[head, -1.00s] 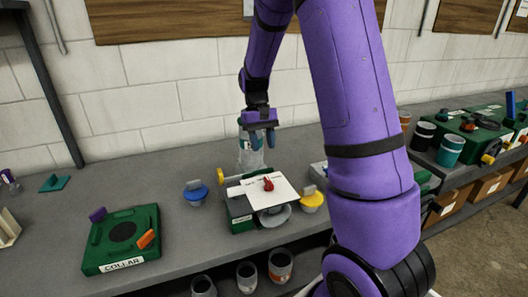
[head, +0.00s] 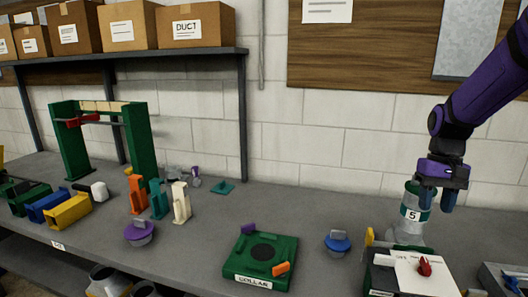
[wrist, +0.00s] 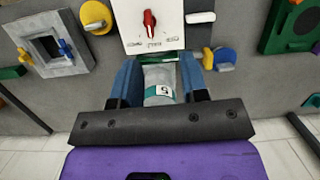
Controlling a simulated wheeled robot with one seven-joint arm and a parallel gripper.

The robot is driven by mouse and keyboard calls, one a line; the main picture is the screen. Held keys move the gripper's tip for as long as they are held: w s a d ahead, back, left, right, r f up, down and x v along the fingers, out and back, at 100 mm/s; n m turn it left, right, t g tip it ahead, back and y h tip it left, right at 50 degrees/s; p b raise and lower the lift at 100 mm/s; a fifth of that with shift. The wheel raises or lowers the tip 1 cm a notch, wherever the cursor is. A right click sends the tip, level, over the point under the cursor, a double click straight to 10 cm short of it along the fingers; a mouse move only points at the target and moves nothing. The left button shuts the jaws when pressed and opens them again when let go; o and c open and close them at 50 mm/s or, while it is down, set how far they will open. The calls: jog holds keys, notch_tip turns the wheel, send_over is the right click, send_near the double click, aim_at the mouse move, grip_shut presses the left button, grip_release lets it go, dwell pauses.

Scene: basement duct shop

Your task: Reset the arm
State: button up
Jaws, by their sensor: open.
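My gripper (head: 438,198) is open, its blue fingers pointing down at the right of the head view. A grey can with a green band marked 5 (head: 410,222) stands on the bench by the fingertips. In the wrist view the can (wrist: 160,80) shows between the two spread fingers of my gripper (wrist: 160,85); I cannot tell whether they touch it. My purple arm comes in from the upper right of the head view.
Beside the can are a white plate with a red knob (head: 425,268) and a blue-topped plug (head: 337,243). Left are the green COLLAR block (head: 260,256), a purple-topped plug (head: 139,233), upright clamps and a green frame (head: 140,140). A shelf of boxes (head: 150,55) hangs above.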

jog(key=s+a+r+n+t, duration=0.1)
jog(key=s+a+r+t, duration=0.1)
jog(key=s, duration=0.4)
jog(key=s+a+r+t, duration=0.3)
jog(key=s+a+r, duration=0.1)
jog(key=s, duration=0.3)
jog(key=s+a+r+n+t+h, duration=0.1)
jog(key=s+a+r+t, duration=0.1)
jog(key=s+r, duration=0.3)
jog(key=shift+s+a+n+t, duration=0.3)
jog(key=shift+s+a, duration=0.15)
jog(key=shift+s, duration=0.45)
jog(key=shift+r, duration=0.1)
